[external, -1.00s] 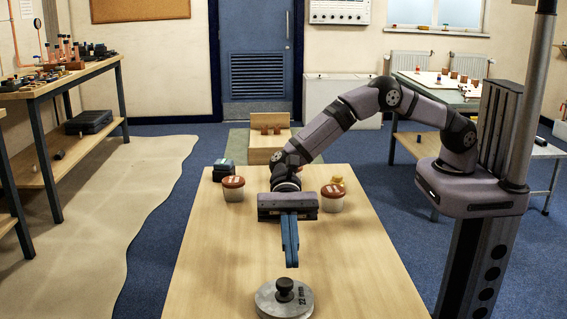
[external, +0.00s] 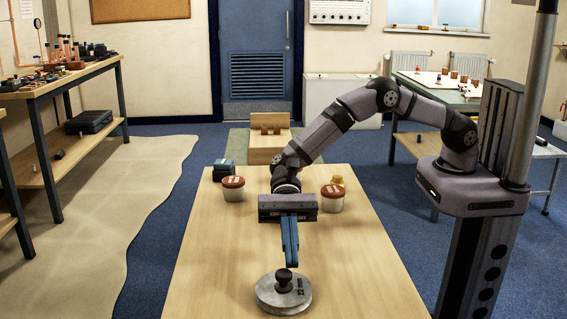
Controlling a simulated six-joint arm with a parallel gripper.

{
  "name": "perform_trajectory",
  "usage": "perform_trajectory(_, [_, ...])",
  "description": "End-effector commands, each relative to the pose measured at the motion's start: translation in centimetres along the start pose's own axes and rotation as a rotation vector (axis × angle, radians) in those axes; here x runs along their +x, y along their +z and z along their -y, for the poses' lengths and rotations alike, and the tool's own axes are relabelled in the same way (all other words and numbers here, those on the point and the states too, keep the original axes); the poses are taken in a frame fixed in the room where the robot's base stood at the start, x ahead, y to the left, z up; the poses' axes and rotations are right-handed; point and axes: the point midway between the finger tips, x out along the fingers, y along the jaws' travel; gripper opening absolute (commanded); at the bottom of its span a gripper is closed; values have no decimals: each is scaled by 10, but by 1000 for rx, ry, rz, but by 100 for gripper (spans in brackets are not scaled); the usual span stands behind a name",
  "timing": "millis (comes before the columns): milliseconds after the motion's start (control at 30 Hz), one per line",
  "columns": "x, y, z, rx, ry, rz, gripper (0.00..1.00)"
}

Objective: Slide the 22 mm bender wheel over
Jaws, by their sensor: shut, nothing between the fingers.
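The bender wheel (external: 270,298) is a grey metal disc marked "22 mm" with a black knob (external: 284,280) on top. It lies flat on the near part of the wooden table. My gripper (external: 291,265) is shut and empty, with its blue fingers pointing down. Its fingertips appear just beyond the knob, very near it in the picture. I cannot tell whether they touch the wheel.
Two tubs with brown lids, one at the left (external: 233,190) and one at the right (external: 332,199), stand on the far part of the table. A dark box (external: 222,168) is behind the left tub. The table (external: 225,260) is clear on both sides of the wheel.

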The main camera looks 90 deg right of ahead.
Motion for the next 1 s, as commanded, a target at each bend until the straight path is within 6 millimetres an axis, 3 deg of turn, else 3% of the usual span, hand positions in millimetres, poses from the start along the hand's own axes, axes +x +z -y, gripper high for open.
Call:
perform_trajectory(33, [-17, -18, 0, 16, -7, -21, 0])
perform_trajectory(300, [-93, -45, 0, 17, -7, -19, 0])
perform_trajectory(433, [-119, -55, -1, 16, -5, -19, 0])
perform_trajectory(600, [-132, -60, -2, 15, -1, -18, 0])
perform_trajectory(1000, [-133, -56, -3, 15, 1, -18, 0])
